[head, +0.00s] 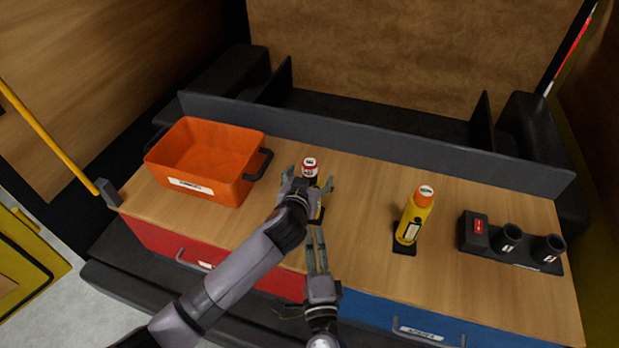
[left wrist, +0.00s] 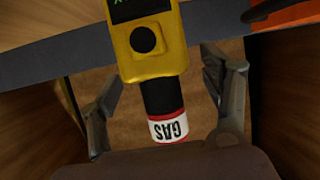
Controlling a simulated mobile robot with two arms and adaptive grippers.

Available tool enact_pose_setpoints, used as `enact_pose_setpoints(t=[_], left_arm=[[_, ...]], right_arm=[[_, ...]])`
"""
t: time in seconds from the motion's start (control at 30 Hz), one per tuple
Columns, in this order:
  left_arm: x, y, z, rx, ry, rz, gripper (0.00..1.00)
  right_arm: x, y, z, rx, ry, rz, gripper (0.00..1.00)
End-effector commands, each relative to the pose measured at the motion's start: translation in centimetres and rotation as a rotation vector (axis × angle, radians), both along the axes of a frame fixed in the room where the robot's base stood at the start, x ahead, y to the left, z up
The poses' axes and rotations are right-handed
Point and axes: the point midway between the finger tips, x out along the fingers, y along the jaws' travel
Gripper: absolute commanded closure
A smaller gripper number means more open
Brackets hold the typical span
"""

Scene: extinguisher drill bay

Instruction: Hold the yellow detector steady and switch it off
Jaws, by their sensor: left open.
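The yellow detector (left wrist: 157,58) shows in the left wrist view with a black button, a dark screen edge with green marks, and a black neck ending in a red and white GAS cap. In the head view its cap (head: 309,167) shows, but my arm hides most of its body. My left gripper (head: 307,184) is open, with one finger on each side of the detector; in the left wrist view gaps show between fingers and neck.
An orange crate (head: 250,187) stands at the left of the wooden top. Another yellow device with an orange cap (head: 425,193) stands to the right. A black holder (head: 515,263) with a red switch and two cups is farther right. A grey rail (head: 400,147) runs behind.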

Motion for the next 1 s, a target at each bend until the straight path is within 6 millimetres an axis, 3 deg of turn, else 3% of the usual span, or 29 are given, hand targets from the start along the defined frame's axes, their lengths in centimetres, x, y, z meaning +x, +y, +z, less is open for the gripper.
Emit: enact_pose_setpoints(t=[1.0], left_arm=[[-0.03, 0.04, -0.01, 0.0, 0.0, 0.001, 0.92]], right_arm=[[0.0, 0.0, 0.0, 0.0, 0.0, 0.0, 0.67]])
